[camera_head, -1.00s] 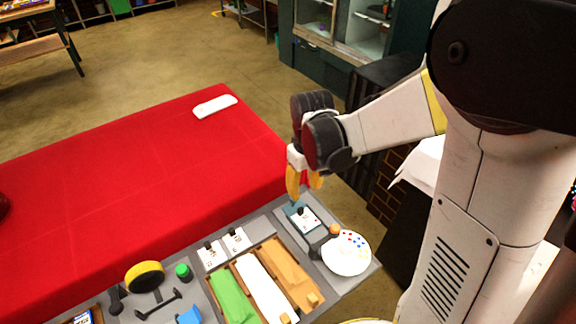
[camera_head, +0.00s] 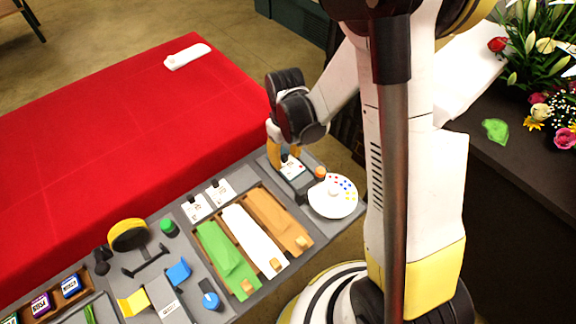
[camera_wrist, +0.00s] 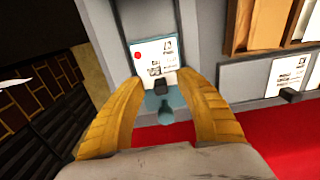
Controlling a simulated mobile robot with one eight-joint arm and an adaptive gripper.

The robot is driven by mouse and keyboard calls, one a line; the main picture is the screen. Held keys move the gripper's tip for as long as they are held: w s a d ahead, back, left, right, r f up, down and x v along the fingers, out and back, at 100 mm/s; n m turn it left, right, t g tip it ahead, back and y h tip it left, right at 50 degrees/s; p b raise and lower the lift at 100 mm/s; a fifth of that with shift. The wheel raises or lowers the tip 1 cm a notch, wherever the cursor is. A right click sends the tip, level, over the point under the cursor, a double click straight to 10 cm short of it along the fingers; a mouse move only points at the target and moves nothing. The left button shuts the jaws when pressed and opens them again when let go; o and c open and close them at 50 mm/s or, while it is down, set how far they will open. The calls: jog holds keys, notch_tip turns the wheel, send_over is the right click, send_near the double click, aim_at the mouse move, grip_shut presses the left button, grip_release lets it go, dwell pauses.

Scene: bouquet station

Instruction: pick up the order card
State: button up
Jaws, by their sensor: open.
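The likely order card (camera_head: 293,170) is a white card with a red dot and dark print, on a teal backing at the far right end of the grey station board. It also shows in the wrist view (camera_wrist: 153,56), with a small dark knob or clip at its near edge. In the wrist view my gripper's (camera_wrist: 160,82) two yellow fingers are apart, either side of the dark clip, with nothing held. Whether the fingertips touch the card cannot be told.
Two similar white cards (camera_head: 217,193) lie left of it. A white round palette (camera_head: 333,197) with coloured dots and an orange knob (camera_head: 320,172) sit close on the right. Green, white and orange wraps (camera_head: 246,230) fill a tray nearby. Red cloth (camera_head: 120,130) behind is mostly clear.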

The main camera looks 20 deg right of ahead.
grip_shut()
